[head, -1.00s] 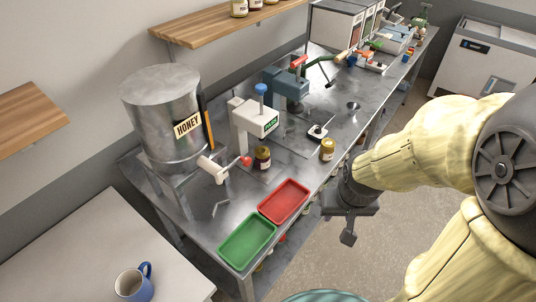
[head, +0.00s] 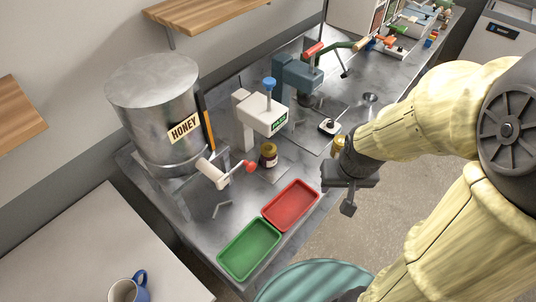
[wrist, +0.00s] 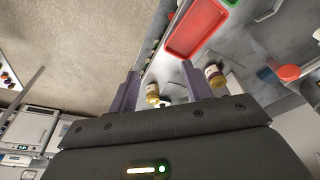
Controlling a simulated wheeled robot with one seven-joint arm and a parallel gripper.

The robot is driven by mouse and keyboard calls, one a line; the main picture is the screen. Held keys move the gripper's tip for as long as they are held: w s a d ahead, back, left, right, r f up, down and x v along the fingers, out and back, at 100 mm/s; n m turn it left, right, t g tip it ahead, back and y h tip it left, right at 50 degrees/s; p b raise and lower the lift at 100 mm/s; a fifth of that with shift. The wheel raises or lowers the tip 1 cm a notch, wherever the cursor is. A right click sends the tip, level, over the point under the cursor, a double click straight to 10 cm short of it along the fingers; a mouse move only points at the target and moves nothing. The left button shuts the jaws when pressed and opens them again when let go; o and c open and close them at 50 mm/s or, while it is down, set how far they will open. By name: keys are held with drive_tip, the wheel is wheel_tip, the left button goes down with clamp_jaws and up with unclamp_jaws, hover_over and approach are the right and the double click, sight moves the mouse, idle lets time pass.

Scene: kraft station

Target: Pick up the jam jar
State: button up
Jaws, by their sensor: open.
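A dark jar with a yellowish lid and a pale label (head: 268,156) stands upright on the steel bench, in front of the white press; it looks like the jam jar. It also shows in the wrist view (wrist: 214,76), just right of the right finger. A second, golden jar (head: 339,146) stands to its right, partly hidden by my arm. In the wrist view this golden jar (wrist: 153,92) appears between my fingers but beyond them. My gripper (head: 348,207) is open and empty, apart from both jars, near the bench's front edge.
A red tray (head: 291,205) and a green tray (head: 250,248) lie at the bench's near end. A steel honey tank (head: 155,120) with a red-knobbed tap (head: 249,167) stands left of the dark jar. A small black-and-white device (head: 330,127) sits behind the golden jar.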

drive_tip(key=o, duration=0.4)
drive_tip(key=shift+w+f, duration=0.15)
drive_tip(key=shift+f, duration=0.2)
drive_tip(key=shift+c, duration=0.2)
drive_tip(key=shift+o, duration=0.8)
drive_tip(key=w+f+n+t+b, duration=0.1)
drive_tip(key=w+f+t+b, duration=0.1)
drive_tip(key=w+f+b, duration=0.1)
drive_tip(key=shift+w+a+f+t+b, duration=0.15)
drive_tip(key=shift+w+f+t+b, duration=0.2)
drive_tip(key=shift+w+f, duration=0.65)
drive_tip(key=n+t+y+b, duration=0.5)
drive_tip(key=y+b, duration=0.1)
drive_tip(key=b, duration=0.2)
approach(272, 152)
drive_tip(key=p+x, duration=0.3)
drive_tip(key=x, duration=0.6)
drive_tip(key=shift+w+a, duration=0.1)
